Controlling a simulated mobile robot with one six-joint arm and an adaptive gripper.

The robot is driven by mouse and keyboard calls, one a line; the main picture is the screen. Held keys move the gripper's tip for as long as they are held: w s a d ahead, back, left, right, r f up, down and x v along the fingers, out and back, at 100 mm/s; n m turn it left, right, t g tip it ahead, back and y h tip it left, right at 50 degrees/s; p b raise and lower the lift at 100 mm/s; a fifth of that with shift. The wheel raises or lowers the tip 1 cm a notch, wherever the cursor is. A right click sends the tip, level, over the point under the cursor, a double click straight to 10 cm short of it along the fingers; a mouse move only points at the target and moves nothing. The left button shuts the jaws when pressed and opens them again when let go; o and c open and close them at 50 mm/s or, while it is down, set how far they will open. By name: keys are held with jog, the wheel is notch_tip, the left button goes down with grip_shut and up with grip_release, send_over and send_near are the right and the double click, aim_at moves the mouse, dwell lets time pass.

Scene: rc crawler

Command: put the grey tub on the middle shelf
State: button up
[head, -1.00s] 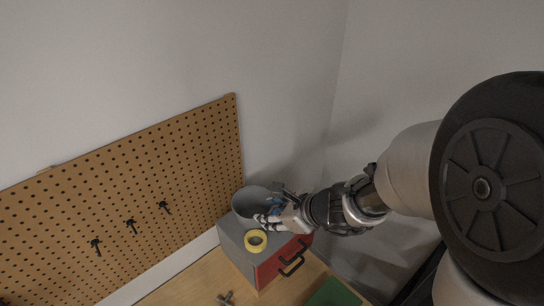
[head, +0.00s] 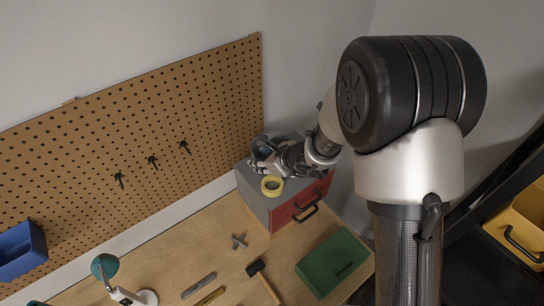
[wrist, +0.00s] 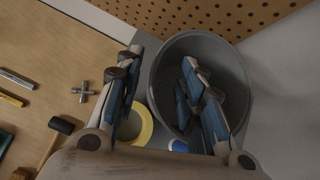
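The grey tub (wrist: 238,75) stands on top of a grey and red toolbox (head: 257,205) at the back of the bench. In the head view the tub (head: 257,149) is mostly hidden by my gripper (head: 264,160). In the wrist view my gripper (wrist: 160,95) is open, with its fingers well apart. The right finger is inside the tub and the left finger is outside it, so the near-left wall lies between them. I see no finger clearly pressing on the wall. The middle shelf cannot be made out.
A yellow tape roll (head: 271,186) lies on the toolbox beside the tub. The pegboard (head: 150,145) rises behind. A green box (head: 333,262), a hammer (head: 262,282) and other tools lie on the bench. A yellow bin (head: 520,225) sits in a black rack at the right.

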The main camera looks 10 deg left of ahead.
jog(key=shift+x, duration=0.8)
jog(key=shift+c, duration=0.2)
grip_shut()
